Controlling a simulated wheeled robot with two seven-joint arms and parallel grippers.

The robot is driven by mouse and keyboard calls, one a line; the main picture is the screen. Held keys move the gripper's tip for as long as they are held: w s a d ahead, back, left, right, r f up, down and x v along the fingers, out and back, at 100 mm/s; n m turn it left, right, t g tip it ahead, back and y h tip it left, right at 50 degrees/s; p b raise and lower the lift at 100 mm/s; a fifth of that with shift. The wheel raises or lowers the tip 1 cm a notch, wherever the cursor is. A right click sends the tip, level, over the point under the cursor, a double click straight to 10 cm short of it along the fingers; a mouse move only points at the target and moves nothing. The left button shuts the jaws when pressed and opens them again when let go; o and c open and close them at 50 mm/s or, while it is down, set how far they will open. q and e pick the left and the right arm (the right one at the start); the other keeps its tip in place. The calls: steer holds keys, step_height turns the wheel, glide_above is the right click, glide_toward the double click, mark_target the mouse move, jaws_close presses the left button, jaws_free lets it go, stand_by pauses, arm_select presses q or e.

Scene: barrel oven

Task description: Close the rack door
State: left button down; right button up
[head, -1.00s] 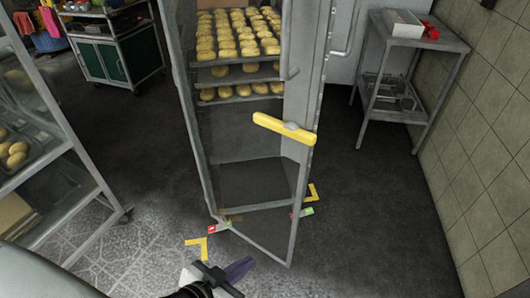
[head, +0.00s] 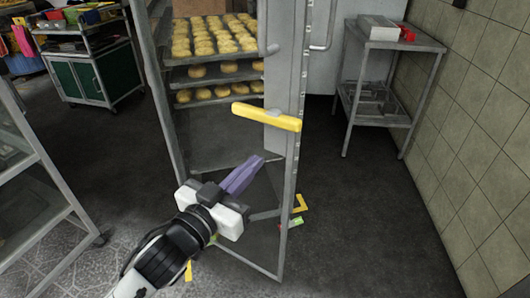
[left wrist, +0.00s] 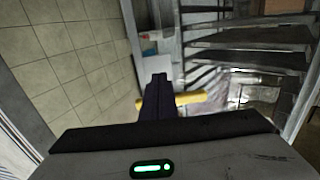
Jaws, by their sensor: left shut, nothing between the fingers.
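The rack door (head: 284,205) is a tall glazed panel with a grey metal frame. It stands ajar, its lower free corner swung out toward me from the rack (head: 160,95). A yellow handle (head: 266,116) crosses its right frame post. My left gripper (head: 243,175) is shut and empty in front of the door, below and left of the handle, its purple fingers pointing up and right. I cannot tell whether it touches the door. In the left wrist view the shut fingers (left wrist: 159,85) overlap the yellow handle (left wrist: 190,98) from the camera's side. My right gripper is not in view.
Trays of buns (head: 215,40) fill the rack's upper shelves. A metal side table (head: 385,85) stands at right by the tiled wall (head: 470,130). Another glazed rack (head: 35,205) is at left. A green-doored cart (head: 92,80) stands behind.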

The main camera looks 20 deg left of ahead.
mark_target(273, 144)
arm_select(q)
steer(key=shift+w+d, duration=0.2)
steer(key=shift+w, duration=0.75)
steer(key=shift+w+d, duration=0.15)
steer(key=shift+w, duration=0.8)
steer(key=shift+w+d, duration=0.2)
steer(key=shift+w, duration=0.75)
steer(key=shift+w, duration=0.1)
